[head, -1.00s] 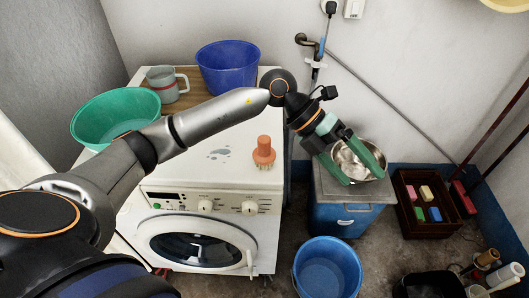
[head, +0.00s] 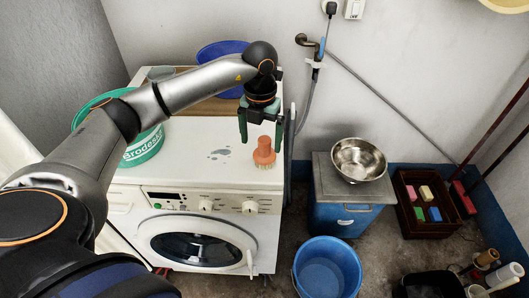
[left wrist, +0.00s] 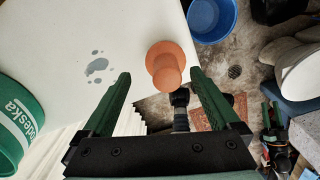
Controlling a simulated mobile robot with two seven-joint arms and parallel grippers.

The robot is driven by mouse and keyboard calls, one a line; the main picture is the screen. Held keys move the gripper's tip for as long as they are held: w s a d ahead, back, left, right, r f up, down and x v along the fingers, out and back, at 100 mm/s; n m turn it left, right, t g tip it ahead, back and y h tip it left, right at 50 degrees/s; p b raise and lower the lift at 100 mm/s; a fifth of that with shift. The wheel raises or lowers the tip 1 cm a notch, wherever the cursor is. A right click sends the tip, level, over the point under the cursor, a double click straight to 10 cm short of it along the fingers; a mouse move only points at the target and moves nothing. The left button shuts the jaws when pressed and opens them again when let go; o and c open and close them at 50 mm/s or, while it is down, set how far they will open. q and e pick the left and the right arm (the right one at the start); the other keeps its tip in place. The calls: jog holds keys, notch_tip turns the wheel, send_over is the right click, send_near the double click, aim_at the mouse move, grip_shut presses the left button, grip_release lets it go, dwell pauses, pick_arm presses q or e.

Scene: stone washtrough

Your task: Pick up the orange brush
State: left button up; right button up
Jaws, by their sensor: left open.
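The orange brush (head: 264,151) stands upright on the white top of the washing machine, near its right edge. It has a round knob handle and pale bristles below. In the left wrist view the brush (left wrist: 169,64) shows from above, just beyond the fingertips and between their lines, a little right of centre. My left gripper (head: 261,143) is open and empty, pointing down just above and behind the brush, apart from it as far as I can tell. Its green fingers (left wrist: 160,77) spread wide in the wrist view.
A green tub (head: 142,146) and a blue basin (head: 215,50) stand on the washing machine (head: 190,139), partly hidden by my left arm. A steel bowl (head: 359,160) sits on a blue bin to the right. A blue bucket (head: 327,268) stands on the floor.

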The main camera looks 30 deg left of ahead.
aim_at(264, 153)
pick_arm(q)
jog(key=f, duration=0.5)
jog(key=shift+w+d+f+p, duration=0.2)
jog(key=shift+d+f+p, duration=0.1)
jog(key=shift+d+p, duration=0.1)
jog(key=shift+c, duration=0.2)
jog(key=c, duration=1.4)
jog(key=shift+r, duration=0.1)
